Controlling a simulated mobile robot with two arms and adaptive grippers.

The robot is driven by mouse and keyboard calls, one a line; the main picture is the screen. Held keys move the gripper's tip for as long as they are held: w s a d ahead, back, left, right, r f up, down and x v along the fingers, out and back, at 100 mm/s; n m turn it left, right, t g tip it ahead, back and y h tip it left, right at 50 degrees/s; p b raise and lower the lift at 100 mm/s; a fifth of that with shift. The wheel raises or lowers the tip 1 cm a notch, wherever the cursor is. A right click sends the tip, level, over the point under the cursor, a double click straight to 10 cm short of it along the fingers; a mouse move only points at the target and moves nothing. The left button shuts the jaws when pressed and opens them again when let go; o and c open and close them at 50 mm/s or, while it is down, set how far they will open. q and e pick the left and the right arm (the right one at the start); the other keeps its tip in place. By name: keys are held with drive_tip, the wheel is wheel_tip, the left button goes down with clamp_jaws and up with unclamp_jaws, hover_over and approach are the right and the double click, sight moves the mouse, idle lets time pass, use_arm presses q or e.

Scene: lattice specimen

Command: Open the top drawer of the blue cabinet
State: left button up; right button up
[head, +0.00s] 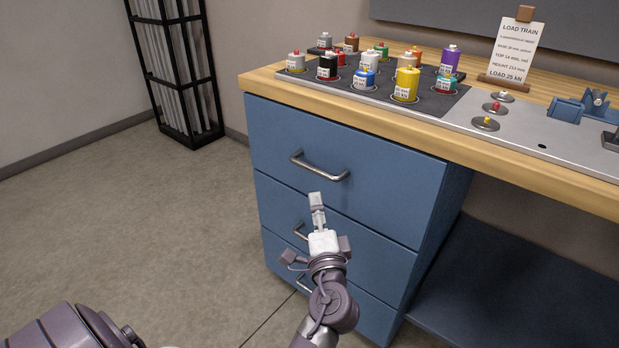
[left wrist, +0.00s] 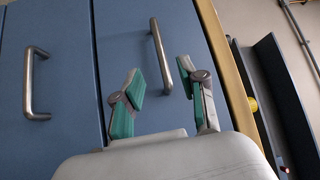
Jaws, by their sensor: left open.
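The blue cabinet (head: 300,130) stands under the wooden worktop with its drawers closed. Its top drawer (head: 275,135) has a silver bar handle (head: 320,170). My left gripper (head: 317,205) is open and empty, in front of the cabinet and just below that handle in the head view. In the left wrist view, turned on its side, the top drawer handle (left wrist: 160,55) shows beyond the two green-padded fingers (left wrist: 160,73), its lower end between them in the picture. I see no contact. The second drawer handle (left wrist: 37,83) is at the left there. My arm partly hides the lower handles.
The worktop (head: 275,88) holds a dark mat of several coloured canisters (head: 405,84), a sign (head: 515,50) and a metal plate (head: 560,145) with small parts. A black rack (head: 180,70) stands at the back left. The floor left of the cabinet is clear.

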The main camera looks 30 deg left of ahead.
sight(310, 165)
use_arm(q)
drive_tip(key=x, duration=1.3)
drive_tip(key=shift+w, duration=0.1)
clamp_jaws()
